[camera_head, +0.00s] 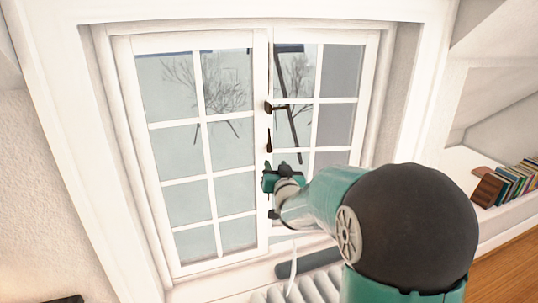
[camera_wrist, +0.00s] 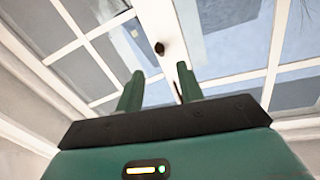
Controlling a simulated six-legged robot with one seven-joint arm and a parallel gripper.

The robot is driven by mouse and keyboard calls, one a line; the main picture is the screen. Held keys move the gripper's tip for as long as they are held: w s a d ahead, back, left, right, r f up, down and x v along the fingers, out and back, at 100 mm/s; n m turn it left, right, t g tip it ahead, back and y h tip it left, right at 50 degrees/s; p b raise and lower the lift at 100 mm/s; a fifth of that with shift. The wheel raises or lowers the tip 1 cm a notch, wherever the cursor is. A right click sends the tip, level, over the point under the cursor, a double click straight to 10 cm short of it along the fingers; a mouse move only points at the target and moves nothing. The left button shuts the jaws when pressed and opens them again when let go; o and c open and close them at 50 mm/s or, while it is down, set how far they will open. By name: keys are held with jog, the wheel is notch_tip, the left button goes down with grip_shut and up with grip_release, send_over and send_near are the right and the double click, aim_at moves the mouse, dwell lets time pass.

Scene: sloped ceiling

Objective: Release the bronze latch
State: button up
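A dark bronze latch (camera_head: 269,106) sits on the middle stile of a white two-sash window, with a short handle pointing right. A second dark elongated piece (camera_head: 269,140) hangs below it on the same stile. My gripper (camera_head: 268,180) is below both pieces, close to the stile. In the wrist view my gripper (camera_wrist: 158,72) has its two green fingers apart with nothing held between them. A dark round knob (camera_wrist: 160,48) shows beyond the fingertips, and a thin brown piece (camera_wrist: 178,93) shows beside the right finger. I cannot tell whether a finger touches it.
The white window frame (camera_head: 75,120) surrounds the panes. A white radiator (camera_head: 300,290) stands below the sill. Books (camera_head: 515,180) sit on a low shelf at the right, under the sloped ceiling. My arm covers the lower right of the window.

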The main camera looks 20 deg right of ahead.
aim_at(271, 152)
jog(key=w, duration=0.3)
jog(key=w+d, duration=0.1)
jog(key=w, duration=0.4)
jog(key=shift+w+d, duration=0.3)
grip_shut()
